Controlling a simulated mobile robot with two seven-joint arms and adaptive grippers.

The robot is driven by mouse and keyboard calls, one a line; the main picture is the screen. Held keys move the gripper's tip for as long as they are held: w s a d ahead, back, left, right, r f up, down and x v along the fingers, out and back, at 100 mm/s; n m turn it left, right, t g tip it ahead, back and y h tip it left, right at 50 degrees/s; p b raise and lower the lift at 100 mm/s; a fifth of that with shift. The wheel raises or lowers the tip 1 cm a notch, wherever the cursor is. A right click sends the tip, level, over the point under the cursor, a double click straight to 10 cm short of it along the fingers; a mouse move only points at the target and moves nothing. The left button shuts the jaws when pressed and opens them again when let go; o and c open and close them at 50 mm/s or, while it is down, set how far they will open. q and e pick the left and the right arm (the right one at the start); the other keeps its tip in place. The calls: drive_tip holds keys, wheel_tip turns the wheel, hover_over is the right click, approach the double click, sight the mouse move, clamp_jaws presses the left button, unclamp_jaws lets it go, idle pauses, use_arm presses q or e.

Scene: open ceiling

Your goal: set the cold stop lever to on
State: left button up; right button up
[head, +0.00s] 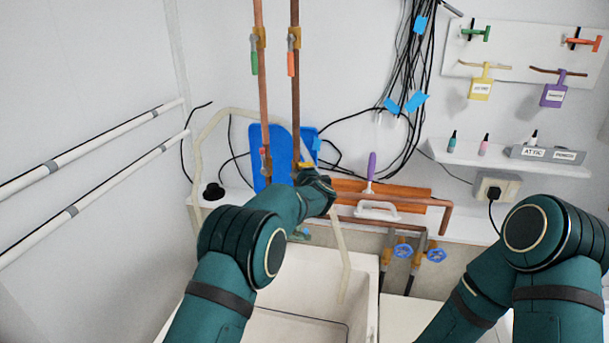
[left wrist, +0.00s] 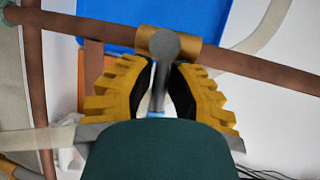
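The cold stop lever (left wrist: 166,78) shows in the left wrist view as a grey stem, with a bit of blue at its lower visible end. It comes off a brass valve (left wrist: 192,47) on a copper pipe (left wrist: 265,69). My left gripper (left wrist: 163,88) has its yellow fingers close together with the lever between their black pads, and appears shut on it. In the head view my left gripper (head: 306,170) is at the right-hand vertical pipe (head: 295,105) and hides the lever. My right arm is at the right, its gripper out of view.
Green (head: 254,63) and orange (head: 290,64) levers are higher up. A blue board (head: 270,150) stands behind. Blue wheel valves (head: 403,251) and a sink (head: 372,290) are below.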

use_arm(q)
drive_tip(key=shift+r, duration=0.1)
clamp_jaws()
drive_tip(key=shift+a+r+n, duration=0.1)
drive_tip(key=shift+r+n, duration=0.1)
drive_tip(key=shift+n, duration=0.3)
drive_tip(key=shift+r+n+g+h, duration=0.15)
drive_tip(key=shift+n+g+h, duration=0.25)
drive_tip(key=shift+n+h, duration=0.2)
drive_tip(key=o, duration=0.7)
unclamp_jaws()
drive_tip(key=shift+s, duration=0.1)
drive_tip(key=v, duration=1.1)
drive_tip(key=shift+s+r, duration=0.1)
drive_tip(key=shift+s, duration=0.25)
